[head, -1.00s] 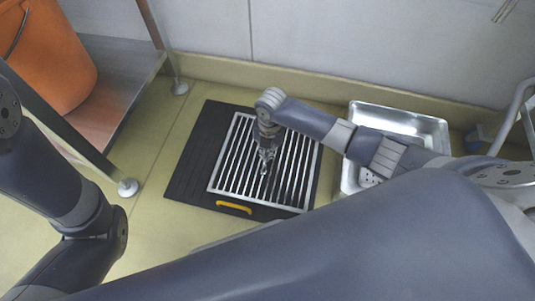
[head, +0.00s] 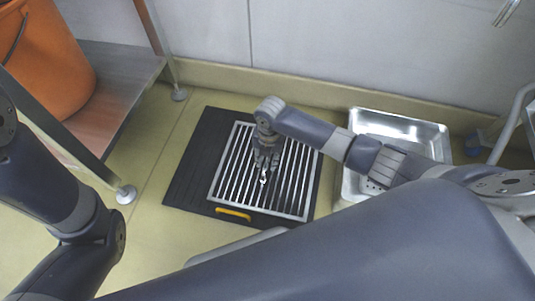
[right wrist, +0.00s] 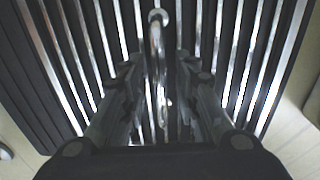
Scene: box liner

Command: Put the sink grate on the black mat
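The sink grate (head: 226,176), a silver frame with parallel bars, lies on the black mat (head: 190,172), toward its right side. Mat shows mainly on the left and along the front. My right gripper (head: 265,168) is over the middle of the grate. In the right wrist view, the two fingers of the right gripper (right wrist: 160,65) stand apart, with the grate's metal handle (right wrist: 157,45) between them and gaps on both sides. The grate bars (right wrist: 247,60) lie behind. My left gripper is out of view; only left arm links show.
A yellow handle (head: 233,215) lies at the mat's front edge. A metal sink tray (head: 432,140) stands to the right, partly behind my right arm. A steel shelf (head: 118,95) with an orange bucket (head: 48,60) is at the left. The wall runs behind.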

